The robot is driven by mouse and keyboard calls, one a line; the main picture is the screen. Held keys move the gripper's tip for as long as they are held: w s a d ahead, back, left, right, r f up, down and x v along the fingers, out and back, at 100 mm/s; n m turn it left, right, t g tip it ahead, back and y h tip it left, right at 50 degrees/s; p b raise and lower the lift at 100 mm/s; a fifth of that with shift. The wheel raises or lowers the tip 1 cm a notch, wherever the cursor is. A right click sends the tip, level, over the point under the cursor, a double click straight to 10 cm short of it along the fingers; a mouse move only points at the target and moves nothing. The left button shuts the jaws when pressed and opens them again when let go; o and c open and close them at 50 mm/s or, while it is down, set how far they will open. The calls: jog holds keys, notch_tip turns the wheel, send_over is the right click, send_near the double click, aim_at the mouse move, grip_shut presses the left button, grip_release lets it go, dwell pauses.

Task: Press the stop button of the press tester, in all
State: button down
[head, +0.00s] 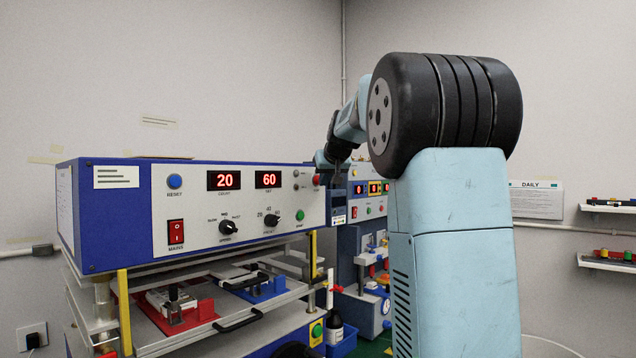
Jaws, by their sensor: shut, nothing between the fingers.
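The press tester (140,225) is a blue case with a pale front panel at left and centre. Its displays read 20 (225,180) and 60 (268,179). A red round button (316,180) sits at the panel's upper right, probably the stop button; its label is too small to read. A green button (299,217) is below it. My gripper (336,179) is small and dark at the far end of my arm, just right of the red button. It is shut and empty. I cannot tell whether it touches the button or the case.
The panel also has a blue reset button (174,181), a red mains switch (176,232) and black knobs (228,227). A second blue machine (362,240) with coloured buttons stands close behind at right. My arm hides much of the right side. Wall shelves (608,262) are at far right.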

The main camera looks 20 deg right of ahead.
jog(key=shift+s+d, duration=0.2)
jog(key=shift+s, duration=0.35)
jog(key=s, duration=0.1)
jog(key=s+d, duration=0.1)
jog(key=s, duration=0.1)
jog(key=s+d, duration=0.1)
jog(key=shift+s, duration=0.25)
dwell(0.3)
dwell(0.6)
